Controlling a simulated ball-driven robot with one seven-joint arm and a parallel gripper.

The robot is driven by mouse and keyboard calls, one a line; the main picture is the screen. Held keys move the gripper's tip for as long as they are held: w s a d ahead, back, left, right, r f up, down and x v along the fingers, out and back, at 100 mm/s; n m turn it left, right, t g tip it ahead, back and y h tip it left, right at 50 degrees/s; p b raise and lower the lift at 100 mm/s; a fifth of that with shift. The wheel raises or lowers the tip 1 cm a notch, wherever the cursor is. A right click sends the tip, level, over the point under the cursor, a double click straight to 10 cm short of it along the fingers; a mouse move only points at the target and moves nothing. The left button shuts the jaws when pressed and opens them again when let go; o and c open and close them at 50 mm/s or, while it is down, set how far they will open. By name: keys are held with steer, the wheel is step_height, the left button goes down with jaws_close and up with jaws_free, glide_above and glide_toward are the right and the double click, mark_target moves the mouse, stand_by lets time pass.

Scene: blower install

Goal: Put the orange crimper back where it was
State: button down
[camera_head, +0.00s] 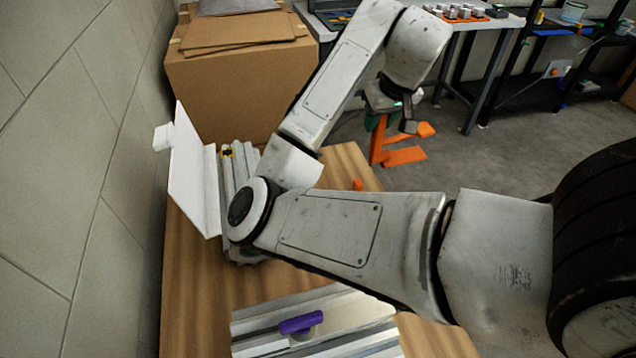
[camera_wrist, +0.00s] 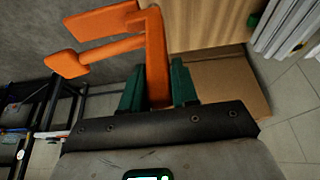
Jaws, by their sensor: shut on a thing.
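The orange crimper (camera_head: 403,157) is in my gripper (camera_head: 378,122) in the head view, beyond the table's right edge with grey floor behind it. In the wrist view, the crimper (camera_wrist: 157,60) stands between the two green fingers of my gripper (camera_wrist: 158,88), which are shut on it. Its two arms point to the upper left there. My own arm hides part of the table and part of the gripper in the head view.
The wooden table (camera_head: 195,300) carries a white angled panel (camera_head: 190,175), ribbed metal parts and a purple-handled piece (camera_head: 301,323). A small orange thing (camera_head: 357,184) shows at its edge. A cardboard box (camera_head: 240,90) stands behind. Shelving (camera_head: 560,65) is at the back right.

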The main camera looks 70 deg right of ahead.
steer(key=w+a+f+p, duration=0.1)
steer(key=w+a+f, duration=0.1)
steer(key=w+f, duration=1)
steer(key=shift+w+a+f, duration=0.2)
steer(key=shift+w+f, duration=0.2)
steer(key=shift+w, duration=0.45)
steer(key=shift+f, duration=0.15)
steer(key=c, duration=0.9)
jaws_free()
steer(key=shift+o, duration=0.2)
steer(key=v, duration=1.2)
